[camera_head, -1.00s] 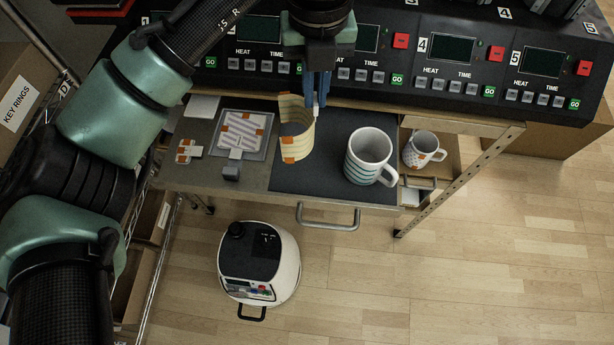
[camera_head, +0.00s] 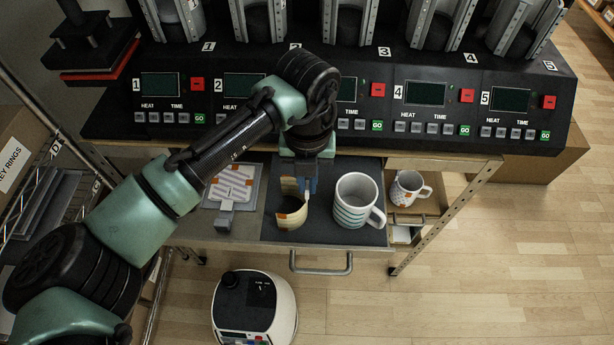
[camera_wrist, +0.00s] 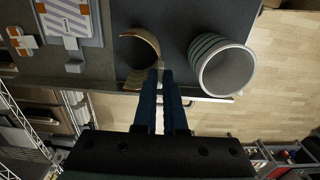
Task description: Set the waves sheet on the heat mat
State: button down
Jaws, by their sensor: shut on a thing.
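My gripper (camera_head: 306,192) is shut on a curled cream sheet (camera_head: 284,187) with orange tape, which I take to be the waves sheet. The sheet stands upright as an open curve over the left part of the dark mat (camera_head: 262,228). I cannot tell whether its lower edge touches the mat. In the wrist view, my fingertips (camera_wrist: 161,72) pinch the right end of the sheet (camera_wrist: 146,37). A white mug with teal bands (camera_head: 356,203) stands on the mat to the right of my gripper, apart from it.
A grey tray with a striped, orange-taped sheet (camera_head: 232,184) lies left of the mat, with a small grey block (camera_head: 224,221) in front. A smaller orange-patterned mug (camera_head: 408,189) stands at right. The press console (camera_head: 430,110) rises behind the cart.

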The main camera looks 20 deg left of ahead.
jog(key=shift+f, duration=0.1)
jog(key=shift+f, duration=0.15)
jog(key=c, duration=1)
grip_release()
jog(key=shift+r, duration=0.2)
